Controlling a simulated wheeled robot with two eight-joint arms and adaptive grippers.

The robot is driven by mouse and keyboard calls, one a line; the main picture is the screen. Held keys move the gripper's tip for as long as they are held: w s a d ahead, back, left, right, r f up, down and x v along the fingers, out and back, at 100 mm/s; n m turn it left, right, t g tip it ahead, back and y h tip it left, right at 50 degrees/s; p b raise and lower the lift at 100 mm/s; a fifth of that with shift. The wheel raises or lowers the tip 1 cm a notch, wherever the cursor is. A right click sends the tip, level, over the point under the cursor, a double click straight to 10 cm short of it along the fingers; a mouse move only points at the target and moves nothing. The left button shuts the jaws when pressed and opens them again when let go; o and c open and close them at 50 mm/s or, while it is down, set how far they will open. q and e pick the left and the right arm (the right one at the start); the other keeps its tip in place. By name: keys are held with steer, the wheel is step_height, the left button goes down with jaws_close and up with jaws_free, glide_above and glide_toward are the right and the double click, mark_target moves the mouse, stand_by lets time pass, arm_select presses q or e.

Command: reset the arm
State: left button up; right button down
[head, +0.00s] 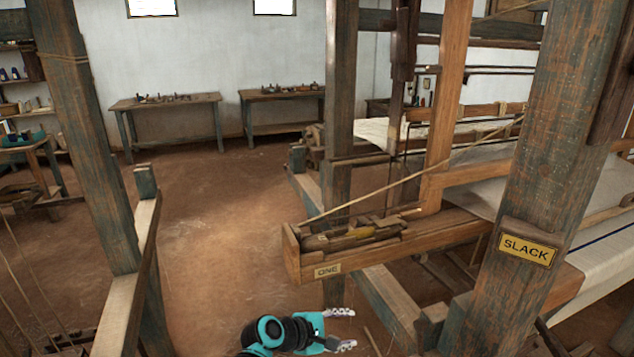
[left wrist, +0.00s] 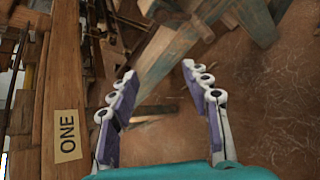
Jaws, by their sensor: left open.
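My left gripper (head: 341,328) is at the bottom middle of the head view, with its teal and black arm coming in from the lower edge. It is below and a little in front of the wooden shuttle box marked ONE (head: 327,270). In the left wrist view the gripper (left wrist: 160,100) has its two purple-padded fingers spread apart with nothing between them. The box's ONE label (left wrist: 67,136) shows at the left there, beside the left finger and apart from it. My right gripper is not in view.
A thick post with a SLACK sign (head: 528,247) stands to the right, with white cloth (head: 606,277) behind it. Another post (head: 90,140) and a beam (head: 127,290) stand at the left. Two benches (head: 165,102) are by the far wall. Open floor (head: 220,220) lies between.

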arm_select(q)
steer(key=s+a+m+y, duration=0.4)
steer(key=s+a+m, duration=0.3)
steer(key=s+a, duration=0.3)
steer(key=s+a+r+m+y, duration=0.1)
steer(key=s+a+m+y, duration=0.4)
steer(key=s+a, duration=0.5)
steer(key=a+m, duration=0.2)
steer(key=a, duration=0.2)
steer(key=shift+s+a+r+m+t+y, duration=0.2)
steer(key=shift+a+m+t+y, duration=0.1)
steer(key=shift+a+m, duration=0.1)
